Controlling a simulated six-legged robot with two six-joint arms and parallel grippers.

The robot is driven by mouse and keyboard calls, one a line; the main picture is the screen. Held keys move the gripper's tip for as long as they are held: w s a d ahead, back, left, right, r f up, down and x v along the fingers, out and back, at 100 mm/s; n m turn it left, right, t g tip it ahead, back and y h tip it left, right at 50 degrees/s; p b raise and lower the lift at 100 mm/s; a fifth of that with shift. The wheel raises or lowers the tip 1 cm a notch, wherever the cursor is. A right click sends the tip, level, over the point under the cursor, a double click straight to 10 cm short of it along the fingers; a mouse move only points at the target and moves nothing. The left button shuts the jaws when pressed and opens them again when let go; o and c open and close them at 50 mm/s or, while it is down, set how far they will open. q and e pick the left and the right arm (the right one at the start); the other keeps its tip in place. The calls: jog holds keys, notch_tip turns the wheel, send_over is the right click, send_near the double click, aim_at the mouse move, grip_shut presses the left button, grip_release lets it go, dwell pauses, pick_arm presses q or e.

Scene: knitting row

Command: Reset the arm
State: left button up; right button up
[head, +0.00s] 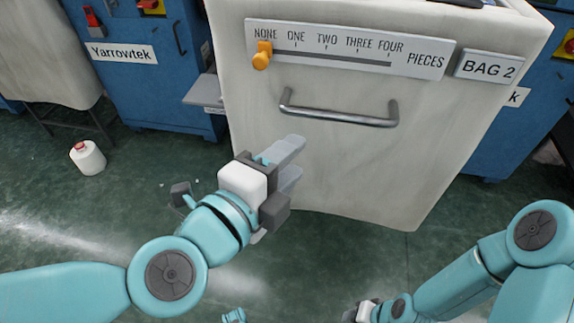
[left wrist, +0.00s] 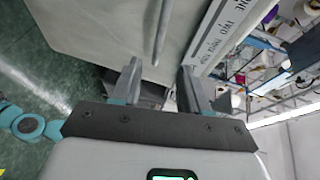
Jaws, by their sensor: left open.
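My left gripper (head: 287,163) is in front of the pale bag cabinet (head: 350,165), below and left of its metal handle (head: 340,115). In the left wrist view its two fingers (left wrist: 158,88) stand apart with nothing between them. The handle also shows there (left wrist: 162,30), beyond the fingers and apart from them. The orange slider knob (head: 262,55) sits at NONE on the scale plate (head: 350,50). My right arm comes in at the lower right; its wrist (head: 367,312) is at the bottom edge and its fingertips do not show.
A label plate reading BAG 2 (head: 487,67) is right of the scale. A blue Yarrowtek machine (head: 150,85) stands at left, with a grey shelf (head: 205,92) beside the cabinet. A white jug (head: 88,158) stands on the green floor (head: 60,215). Stocked racks (left wrist: 270,75) show in the left wrist view.

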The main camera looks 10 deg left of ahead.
dwell(0.4)
